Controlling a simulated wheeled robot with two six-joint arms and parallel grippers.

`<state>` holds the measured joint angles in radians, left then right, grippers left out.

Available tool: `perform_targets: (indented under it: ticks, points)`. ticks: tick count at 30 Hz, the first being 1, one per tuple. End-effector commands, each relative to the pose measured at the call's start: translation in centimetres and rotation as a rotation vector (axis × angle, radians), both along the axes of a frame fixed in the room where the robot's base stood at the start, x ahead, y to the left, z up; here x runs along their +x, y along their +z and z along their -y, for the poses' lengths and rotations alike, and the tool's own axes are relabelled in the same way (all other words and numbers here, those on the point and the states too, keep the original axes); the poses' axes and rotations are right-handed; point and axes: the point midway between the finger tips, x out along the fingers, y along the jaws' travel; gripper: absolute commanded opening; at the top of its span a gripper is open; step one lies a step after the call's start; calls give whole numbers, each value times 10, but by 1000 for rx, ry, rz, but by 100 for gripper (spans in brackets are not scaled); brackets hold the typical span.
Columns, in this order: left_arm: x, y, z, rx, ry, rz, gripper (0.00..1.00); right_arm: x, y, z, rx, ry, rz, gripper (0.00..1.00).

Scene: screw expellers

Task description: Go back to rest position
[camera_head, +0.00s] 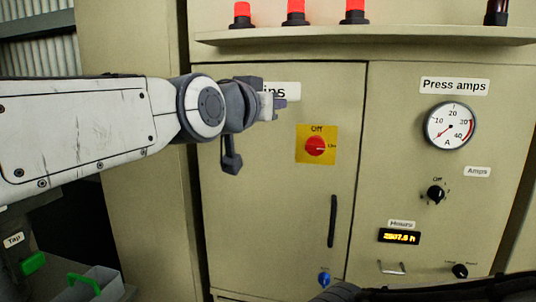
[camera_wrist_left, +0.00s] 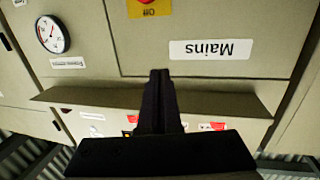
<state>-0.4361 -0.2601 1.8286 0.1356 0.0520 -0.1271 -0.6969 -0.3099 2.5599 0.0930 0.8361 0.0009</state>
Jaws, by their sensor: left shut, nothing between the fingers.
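My left gripper (camera_head: 279,103) is in front of the upper left part of the beige cabinet door and hides part of the "Mains" label (camera_head: 284,91). In the left wrist view its two dark fingers (camera_wrist_left: 160,76) are together, shut and empty. That view shows the "Mains" label (camera_wrist_left: 211,50) upside down, beyond the fingertips. The fingers appear apart from the panel, though the exact gap is hard to tell. A dark part of mine shows along the bottom right edge in the head view. My right gripper is not in view.
The cabinet door has a red rotary switch (camera_head: 316,146) on a yellow plate and a dark handle (camera_head: 332,221). A shelf (camera_head: 420,36) with red lamps (camera_head: 296,14) is above. The ammeter (camera_head: 450,126) is right. A green-handled bin (camera_head: 92,286) is lower left.

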Motion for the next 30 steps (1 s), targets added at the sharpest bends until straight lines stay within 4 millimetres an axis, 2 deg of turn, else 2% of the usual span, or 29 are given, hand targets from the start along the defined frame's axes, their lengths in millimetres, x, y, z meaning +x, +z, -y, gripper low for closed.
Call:
perform_targets:
  ticks: [1, 3, 5, 7, 9, 11, 12, 15, 18, 21, 25, 30]
  points:
    - [-8, -40, 10, 40, -31, -99, 0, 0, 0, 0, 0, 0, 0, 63]
    - [-22, -92, 19, 97, -65, -233, 0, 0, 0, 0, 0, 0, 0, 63]
    - [-38, -135, 24, 150, -91, -347, 0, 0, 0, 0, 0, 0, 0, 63]
    - [-61, -184, 25, 214, -120, -478, 0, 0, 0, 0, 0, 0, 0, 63]
    - [-89, -230, 23, 282, -146, -610, 0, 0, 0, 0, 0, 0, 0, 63]
    - [-116, -267, 18, 343, -166, -721, 0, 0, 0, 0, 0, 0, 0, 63]
    - [-135, -291, 12, 384, -177, -795, 0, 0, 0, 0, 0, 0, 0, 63]
    - [-184, -340, -7, 493, -200, -970, 0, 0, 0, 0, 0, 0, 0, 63]
    - [-227, -375, -28, 587, -212, -1113, 0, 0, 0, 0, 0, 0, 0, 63]
    - [-259, -395, -46, 658, -218, -1213, 0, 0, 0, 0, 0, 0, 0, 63]
    - [-279, -406, -59, 706, -218, -1279, 0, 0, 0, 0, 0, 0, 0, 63]
    - [-283, -408, -62, 715, -218, -1291, 0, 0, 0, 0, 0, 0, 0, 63]
